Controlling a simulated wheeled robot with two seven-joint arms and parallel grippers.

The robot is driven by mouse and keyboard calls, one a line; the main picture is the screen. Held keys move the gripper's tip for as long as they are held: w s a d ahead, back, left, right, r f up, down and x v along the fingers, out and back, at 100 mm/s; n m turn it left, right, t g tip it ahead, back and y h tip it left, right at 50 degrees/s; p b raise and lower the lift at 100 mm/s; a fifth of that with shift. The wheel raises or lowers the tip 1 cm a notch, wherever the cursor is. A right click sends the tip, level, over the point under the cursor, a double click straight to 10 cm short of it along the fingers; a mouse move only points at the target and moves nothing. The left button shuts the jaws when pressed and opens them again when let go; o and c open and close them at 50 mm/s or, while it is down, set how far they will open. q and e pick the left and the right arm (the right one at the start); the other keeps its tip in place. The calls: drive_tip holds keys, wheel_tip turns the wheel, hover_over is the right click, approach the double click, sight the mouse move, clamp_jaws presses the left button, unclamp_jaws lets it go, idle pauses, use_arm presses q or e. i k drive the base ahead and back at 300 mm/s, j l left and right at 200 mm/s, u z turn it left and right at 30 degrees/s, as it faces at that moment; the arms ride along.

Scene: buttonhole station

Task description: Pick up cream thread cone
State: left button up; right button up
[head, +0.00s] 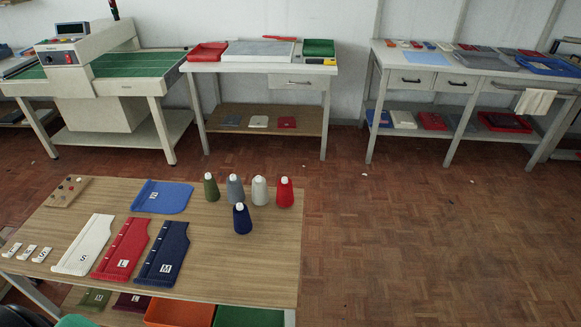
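The cream thread cone (260,193) stands upright on the wooden table (250,262) in the head view, near the table's far right corner. It is between a grey cone (235,190) on its left and a red cone (284,193) on its right. A navy cone (242,220) stands in front and slightly left of it. A green cone (211,188) is at the left end of the row. Neither of my grippers can be made out in this view.
White, red and navy fabric pieces (85,244) and a blue piece (162,197) lie left of the cones. Small labelled tags (27,251) and a button board (69,191) are further left. Orange (180,312) and green bins sit below. Floor on the right (420,240) is clear.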

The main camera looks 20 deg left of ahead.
sight(260, 191)
drive_tip(key=u, duration=0.85)
